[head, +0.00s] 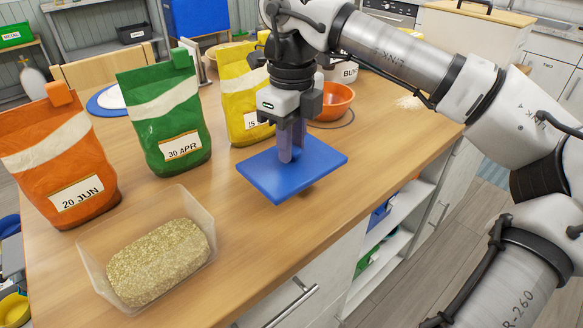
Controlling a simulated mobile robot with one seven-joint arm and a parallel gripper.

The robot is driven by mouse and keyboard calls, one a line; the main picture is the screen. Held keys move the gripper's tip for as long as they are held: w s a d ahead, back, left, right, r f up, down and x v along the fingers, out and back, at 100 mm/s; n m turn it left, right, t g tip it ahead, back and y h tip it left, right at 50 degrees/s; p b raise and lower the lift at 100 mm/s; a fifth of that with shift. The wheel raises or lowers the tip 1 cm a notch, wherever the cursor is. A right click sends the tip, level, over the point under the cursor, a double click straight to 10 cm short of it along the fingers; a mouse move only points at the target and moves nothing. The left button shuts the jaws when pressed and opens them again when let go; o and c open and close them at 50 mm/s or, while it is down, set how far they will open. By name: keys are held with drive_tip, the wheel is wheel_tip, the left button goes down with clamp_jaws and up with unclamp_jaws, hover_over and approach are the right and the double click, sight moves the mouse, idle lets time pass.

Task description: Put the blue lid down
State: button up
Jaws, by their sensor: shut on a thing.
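The blue lid (262,175) is a flat blue rectangle in the middle of the head view, over the wooden counter. My gripper (290,150) points down at the lid's middle and is shut on it, probably by a raised part that the fingers hide. The lid looks about level. I cannot tell whether its underside touches the counter or hangs just above it.
A clear open tub (205,212) of grain stands at the front left. Orange (62,150), green (160,110) and yellow (240,85) bags stand behind. An orange bowl (338,98) is behind my gripper. The wooden counter (260,235) is clear between tub and lid.

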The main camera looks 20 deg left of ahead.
sight(292, 168)
drive_tip(key=shift+f, duration=2.9)
drive_tip(key=shift+f, duration=0.1)
drive_tip(key=o, duration=1)
wheel_tip(292, 168, up, 12)
drive_tip(key=shift+r, duration=0.15)
